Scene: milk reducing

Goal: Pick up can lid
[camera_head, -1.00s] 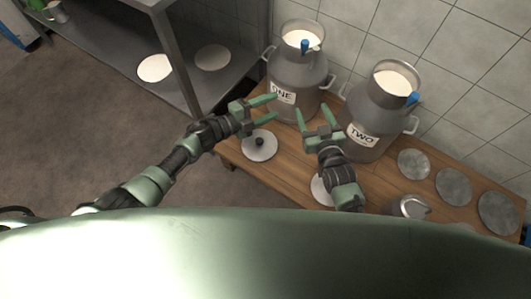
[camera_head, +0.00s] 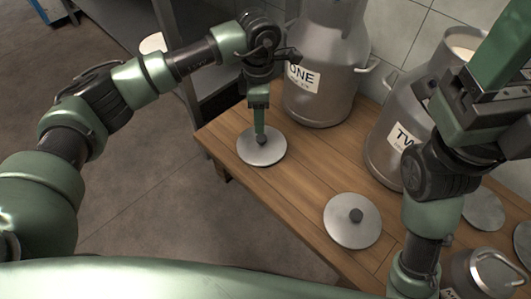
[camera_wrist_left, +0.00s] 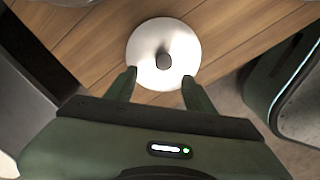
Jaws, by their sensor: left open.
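A round metal can lid (camera_head: 262,152) with a dark knob lies flat on the wooden table near its left corner. It also shows in the left wrist view (camera_wrist_left: 143,50), with its knob just beyond and between my fingertips. My left gripper (camera_head: 261,136) points down over this lid, its fingers open on either side of the knob; it also shows in the left wrist view (camera_wrist_left: 158,78). A second lid (camera_head: 340,228) with a dark knob lies nearer the table's front edge. My right gripper (camera_head: 505,60) is raised at the upper right, its fingertips partly out of frame.
Can ONE (camera_head: 325,100) stands behind the first lid. Can TWO (camera_head: 382,165) stands to the right, partly hidden by my right arm. A small metal can (camera_head: 480,276) and flat grey discs (camera_head: 484,212) are at the right. The wooden table (camera_head: 300,185) is clear between the lids.

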